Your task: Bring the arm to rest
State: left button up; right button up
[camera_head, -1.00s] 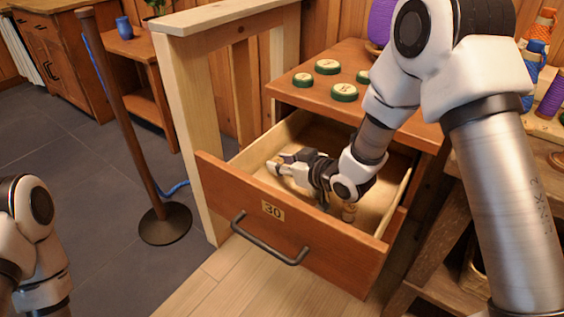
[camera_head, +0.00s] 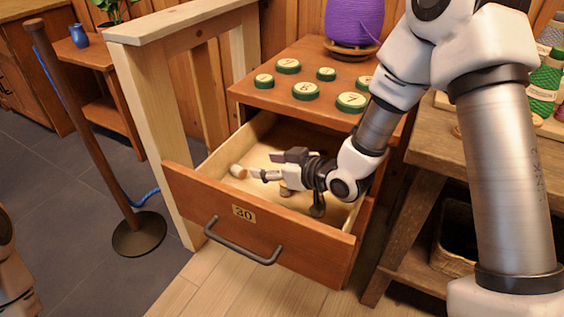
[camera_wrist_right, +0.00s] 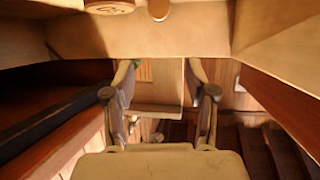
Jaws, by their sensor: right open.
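My right gripper (camera_head: 272,165) is inside the open drawer (camera_head: 190,183) marked 30, reaching in from the right. In the right wrist view its two fingers (camera_wrist_right: 166,95) stand apart with nothing between them. A pale wooden spool (camera_head: 238,171) lies in the drawer by the end of the gripper. Whether they touch I cannot tell. Another wooden piece (camera_head: 289,188) shows partly behind the gripper. Two round wooden ends (camera_wrist_right: 158,9) show at the top of the right wrist view. A bit of my left arm shows at the left edge; its gripper is out of view.
Several green numbered discs (camera_head: 305,90) and a purple spool (camera_head: 354,22) stand on the cabinet top above the drawer. A wooden post frame (camera_head: 140,32) is left of the drawer, beside a rope stand (camera_head: 139,235). A bench (camera_head: 435,140) is at the right.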

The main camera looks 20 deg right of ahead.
jog(key=p+v, duration=0.1)
jog(key=v, duration=0.4)
jog(key=shift+s+r, duration=0.15)
jog(key=shift+r, duration=0.05)
